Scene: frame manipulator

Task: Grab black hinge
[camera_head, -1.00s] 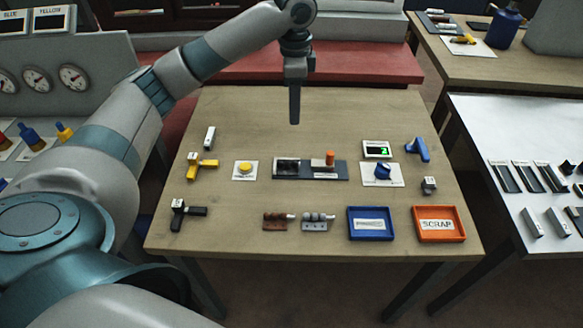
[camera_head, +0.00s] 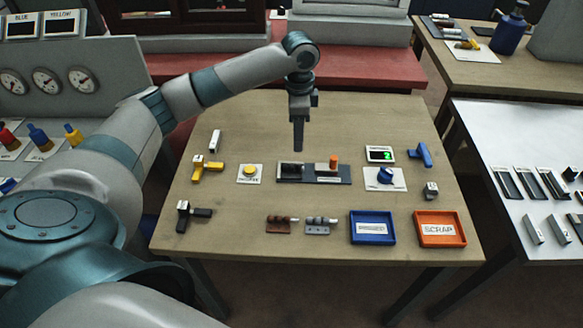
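A black angled piece with a light block at its corner (camera_head: 199,213) lies at the front left of the wooden table; it looks like the black hinge, though its details are small. Similar angled pieces are a yellow one (camera_head: 207,172) behind it and a blue one (camera_head: 421,155) at the right. My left gripper (camera_head: 298,148) points down above the back middle of the table, behind and to the right of the black piece and apart from it. Its fingers show as one narrow bar, so its opening is unclear, and nothing shows held. My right gripper is not in view.
A black fixture with an orange knob (camera_head: 333,162) stands mid-table, near a yellow button (camera_head: 250,171). Brown (camera_head: 280,226) and grey (camera_head: 318,227) pin pieces lie in front. A blue tray (camera_head: 373,241) and an orange scrap tray (camera_head: 462,229) sit front right. Bare wood surrounds the black piece.

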